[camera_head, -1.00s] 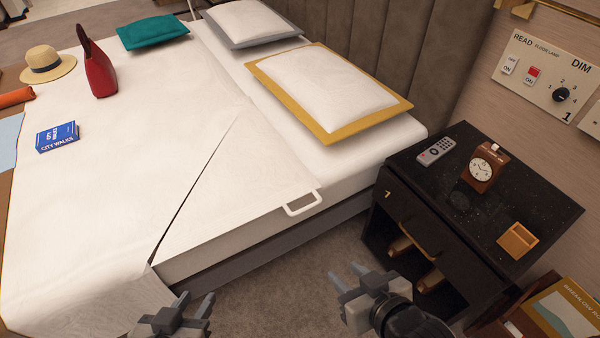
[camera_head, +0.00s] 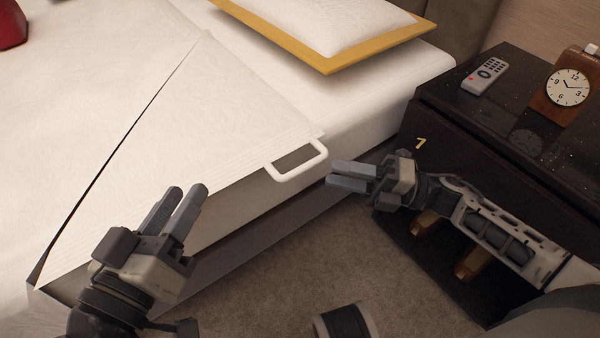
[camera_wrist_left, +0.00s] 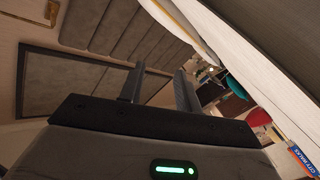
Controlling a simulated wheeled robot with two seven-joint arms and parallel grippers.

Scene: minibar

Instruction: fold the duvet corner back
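The white duvet (camera_head: 75,95) lies over the bed. A diagonal edge with a dark gap at its lower end borders a flat, triangular duvet corner (camera_head: 205,130). A white loop handle (camera_head: 297,162) sticks out from this corner at the bed's side. My right gripper (camera_head: 332,175) points left at the handle, just right of it and apart from it; its fingers look slightly parted, with nothing between them. My left gripper (camera_head: 184,192) is over the bed's near side, left of and nearer than the handle. It is open and empty; its parted fingers show in the left wrist view (camera_wrist_left: 158,80).
The dark nightstand (camera_head: 460,125) stands right of the bed, close behind my right arm. It carries a remote (camera_head: 484,76) and a clock (camera_head: 569,88). A pillow with a yellow border (camera_head: 335,66) lies above the corner. Carpet (camera_head: 345,250) shows between bed and nightstand.

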